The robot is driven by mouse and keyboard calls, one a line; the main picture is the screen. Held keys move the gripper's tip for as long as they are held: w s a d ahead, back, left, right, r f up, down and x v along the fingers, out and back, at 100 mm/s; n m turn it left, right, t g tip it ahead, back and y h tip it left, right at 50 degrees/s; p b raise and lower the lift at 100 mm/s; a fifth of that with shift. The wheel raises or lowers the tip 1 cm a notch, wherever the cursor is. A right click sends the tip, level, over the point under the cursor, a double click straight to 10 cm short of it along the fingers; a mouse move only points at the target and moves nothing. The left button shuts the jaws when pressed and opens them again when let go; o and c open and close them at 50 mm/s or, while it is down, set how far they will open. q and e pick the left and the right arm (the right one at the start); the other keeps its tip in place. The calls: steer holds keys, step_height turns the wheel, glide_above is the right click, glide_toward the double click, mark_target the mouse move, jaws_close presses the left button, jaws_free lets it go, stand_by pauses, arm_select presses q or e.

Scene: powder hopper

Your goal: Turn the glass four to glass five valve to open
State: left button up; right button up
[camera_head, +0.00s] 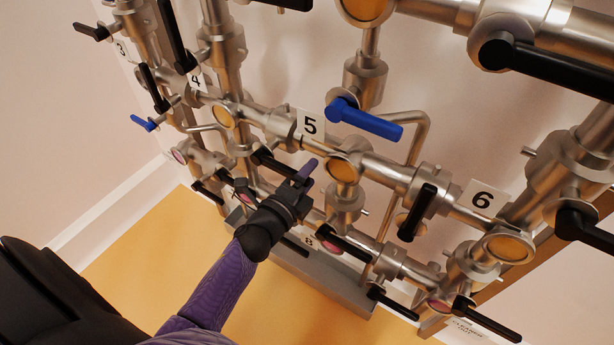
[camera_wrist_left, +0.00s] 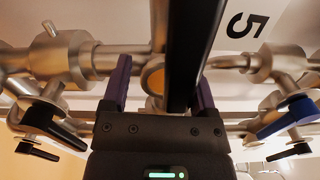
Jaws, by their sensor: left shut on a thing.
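The glass four to glass five valve has a black lever handle (camera_head: 268,160) on the steel pipe between the number 4 plate (camera_head: 196,80) and the number 5 plate (camera_head: 310,123). My left gripper (camera_head: 297,178), with purple fingers, is at this lever and shut on it. In the left wrist view, the black lever (camera_wrist_left: 195,45) runs from the top edge down between the fingers (camera_wrist_left: 163,88) and hides part of the view behind. Amber sight glasses show at four (camera_head: 222,116) and five (camera_head: 345,168). My right gripper is not in view.
A blue lever (camera_head: 365,119) sticks out right of plate 5, and a smaller blue lever (camera_head: 143,123) is at the left. Several other black levers crowd the pipes. The orange floor (camera_head: 165,250) is open at the lower left.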

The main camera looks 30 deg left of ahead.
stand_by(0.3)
arm_select(q)
steer(key=s, duration=1)
steer(key=shift+a, duration=0.45)
